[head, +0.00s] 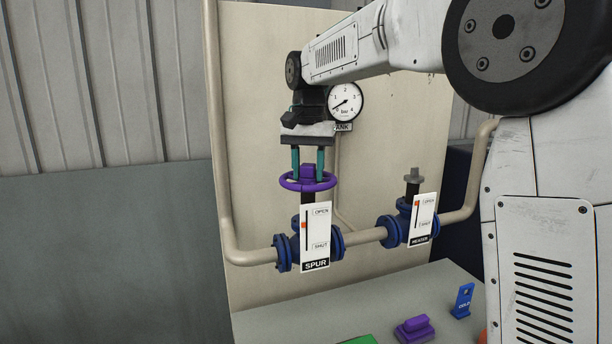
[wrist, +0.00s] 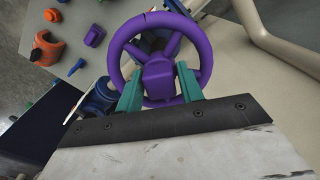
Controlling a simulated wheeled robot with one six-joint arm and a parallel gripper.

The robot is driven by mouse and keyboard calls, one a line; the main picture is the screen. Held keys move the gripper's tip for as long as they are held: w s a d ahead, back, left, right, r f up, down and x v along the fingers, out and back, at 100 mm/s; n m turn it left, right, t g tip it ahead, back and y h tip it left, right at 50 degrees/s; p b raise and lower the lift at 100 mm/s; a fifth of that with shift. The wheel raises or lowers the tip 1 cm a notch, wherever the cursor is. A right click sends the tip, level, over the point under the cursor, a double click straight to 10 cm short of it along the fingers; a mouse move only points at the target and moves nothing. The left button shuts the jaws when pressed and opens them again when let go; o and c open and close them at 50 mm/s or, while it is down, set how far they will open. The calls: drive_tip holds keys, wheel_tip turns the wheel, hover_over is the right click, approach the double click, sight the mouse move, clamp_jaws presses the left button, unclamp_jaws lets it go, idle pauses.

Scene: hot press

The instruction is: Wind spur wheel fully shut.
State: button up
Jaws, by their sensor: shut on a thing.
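The purple spur wheel (head: 291,184) lies level on its dark stem above the blue spur valve (head: 284,252). My gripper (head: 308,165) points down from above, its teal fingers on either side of the wheel's raised purple hub. In the wrist view my gripper (wrist: 159,88) is shut on the hub of the spur wheel (wrist: 117,48), with the rim around the fingers. The white SPUR plate (head: 321,232) has an orange marker in its slot, between OPEN at the top and SHUT at the bottom, somewhat nearer OPEN.
The heater valve (head: 394,230), with a bare grey-topped stem and its own plate, stands to the right on the same pipe. A gauge (head: 346,101) sits close behind my gripper. Below is a bench (head: 280,325) with a purple piece (head: 414,328) and a blue GOLD tag (head: 463,301).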

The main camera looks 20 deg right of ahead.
drive_tip(key=m, duration=0.5)
drive_tip(key=shift+m, duration=0.3)
drive_tip(key=shift+m, duration=0.8)
drive_tip(key=m, duration=1.8)
drive_tip(key=o, duration=0.8)
